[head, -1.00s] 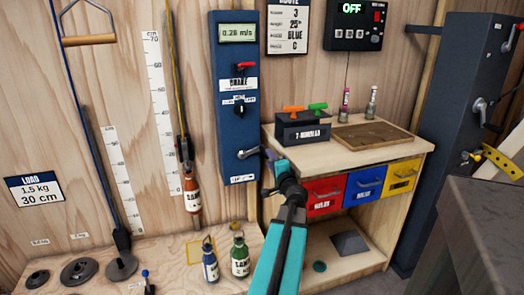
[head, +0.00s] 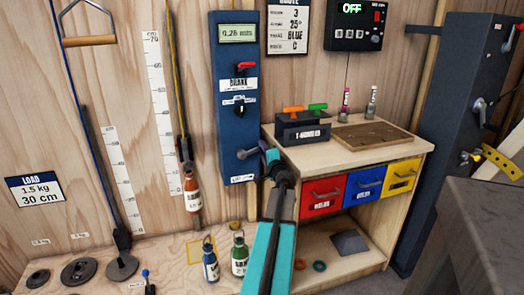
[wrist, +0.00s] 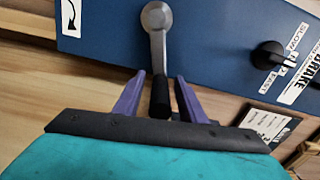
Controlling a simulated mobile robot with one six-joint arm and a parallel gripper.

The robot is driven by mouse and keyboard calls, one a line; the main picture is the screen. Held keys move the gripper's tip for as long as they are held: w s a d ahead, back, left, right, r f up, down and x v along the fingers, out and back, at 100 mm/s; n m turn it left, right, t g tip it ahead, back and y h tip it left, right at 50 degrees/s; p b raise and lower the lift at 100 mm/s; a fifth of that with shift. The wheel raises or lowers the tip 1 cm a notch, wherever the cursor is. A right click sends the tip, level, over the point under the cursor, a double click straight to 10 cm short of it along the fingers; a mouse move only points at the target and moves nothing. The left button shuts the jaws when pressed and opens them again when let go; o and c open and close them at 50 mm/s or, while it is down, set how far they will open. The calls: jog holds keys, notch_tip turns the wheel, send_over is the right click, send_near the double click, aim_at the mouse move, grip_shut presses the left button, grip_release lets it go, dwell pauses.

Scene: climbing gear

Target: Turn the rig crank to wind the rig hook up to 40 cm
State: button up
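The rig crank (head: 248,153) is at the bottom of the blue brake panel (head: 235,75). In the wrist view its grey arm (wrist: 157,35) ends in a black handle (wrist: 160,97). My gripper (head: 268,158) is at the handle. In the wrist view its purple fingers (wrist: 160,78) stand on either side of the handle, with narrow gaps showing, so it looks open around it. A dark hook block (head: 184,148) hangs on a yellow cord beside a white scale (head: 163,110). A red-brown bottle (head: 191,190) hangs under it, near the scale's low end.
A blue cord with a dark hanger (head: 122,238) stands at left, by several weight discs (head: 80,270). A blue bottle (head: 210,262) and green bottle (head: 239,255) stand on the low platform. A drawer cabinet (head: 420,150) is right of the panel; a dark column (head: 460,100) stands farther right.

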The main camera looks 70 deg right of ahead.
jog(key=shift+w+d, duration=0.4)
jog(key=shift+d, duration=0.1)
grip_shut()
jog(key=shift+a, duration=0.1)
jog(key=shift+s, duration=0.1)
